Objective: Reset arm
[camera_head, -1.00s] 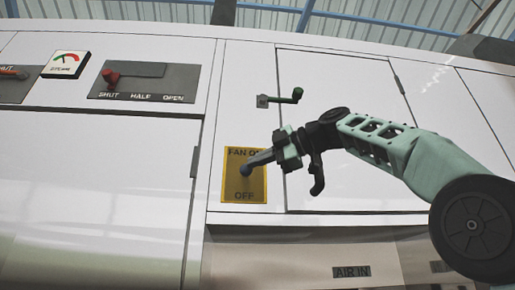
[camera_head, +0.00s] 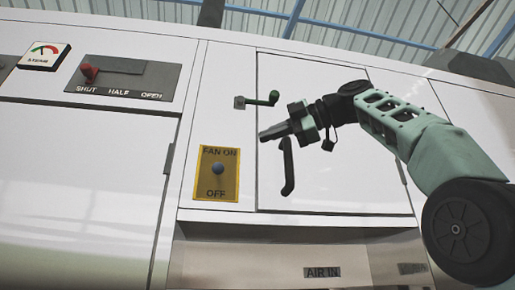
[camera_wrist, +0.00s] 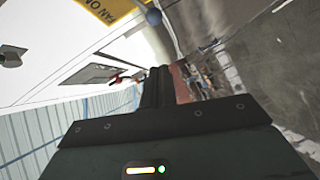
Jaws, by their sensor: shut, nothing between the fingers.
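My gripper (camera_head: 268,135) is shut and empty in the head view. It hangs in front of the white cabinet door, up and to the right of the yellow fan switch panel (camera_head: 229,187). The panel's blue knob (camera_head: 217,169) sits between the FAN ON and OFF labels, and nothing touches it. In the wrist view, my closed fingers (camera_wrist: 157,75) point away from the camera, with the yellow panel (camera_wrist: 95,12) and blue knob (camera_wrist: 153,17) at the top edge.
A green-knobbed door latch (camera_head: 273,97) is just above my gripper. A black door handle (camera_head: 287,168) is below it. The red steam lever (camera_head: 89,72) and steam gauge (camera_head: 44,56) are at upper left. An AIR IN label (camera_head: 322,272) is at the bottom.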

